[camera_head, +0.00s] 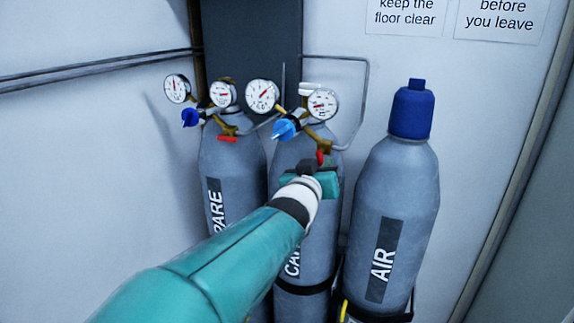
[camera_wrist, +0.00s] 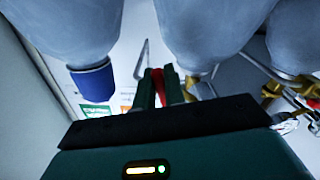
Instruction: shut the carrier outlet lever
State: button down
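The carrier outlet lever (camera_head: 320,157) is a small red handle below the regulator on the middle grey cylinder (camera_head: 291,244), whose label is partly covered by my arm. My gripper (camera_head: 318,172) is at this cylinder's neck, right at the lever; its fingertips are hard to make out in the head view. In the wrist view, the two green fingers of my gripper (camera_wrist: 162,82) stand close together, with the red lever (camera_wrist: 167,84) in the narrow gap between them. They look shut on it. The exact contact is partly hidden.
The spare cylinder (camera_head: 226,165) stands left, with its own red lever (camera_head: 228,138). The air cylinder (camera_head: 406,190), with a blue cap (camera_head: 412,108), stands right. Gauges and a blue regulator knob (camera_head: 285,130) sit just above my gripper. A thin pipe (camera_head: 366,95) runs behind.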

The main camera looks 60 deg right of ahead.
jog(key=shift+w, duration=0.1)
jog(key=shift+w+a+f+m, duration=0.1)
jog(key=shift+w+m, duration=0.1)
jog(key=shift+m, duration=0.6)
jog(key=shift+w+m, duration=0.15)
jog(key=shift+m, duration=0.65)
jog(key=c, duration=1.5)
grip_release()
jog(key=shift+s+a, duration=0.2)
jog(key=shift+a, duration=1)
jog(key=shift+s+a, duration=0.25)
jog(key=shift+a, duration=1)
jog(key=shift+s+a, duration=0.2)
jog(key=shift+a, duration=1)
